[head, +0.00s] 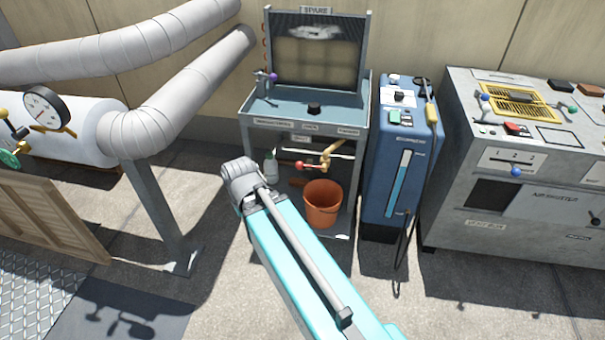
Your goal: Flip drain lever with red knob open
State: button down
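The drain lever's red knob (306,166) shows under the tray of the unit marked SPARE (316,10). The lever lies roughly level and points left from a brass drain valve (327,160). An orange bucket (322,206) stands on the floor below the valve. My teal arm link reaches up from the bottom of the head view to a grey joint left of the bucket. My gripper cannot be seen in this view.
A blue cabinet (397,185) with a hanging hose is close on the right, beside a grey control console (480,215). Wrapped pipes (178,95) and a pipe post (157,205) stand left. Some floor is clear between.

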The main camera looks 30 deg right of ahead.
aim_at(300, 165)
jog(key=z, duration=0.05)
jog(key=k, duration=1.25)
jog(key=z, duration=1.15)
jog(key=i, duration=1.05)
jog(key=z, duration=0.05)
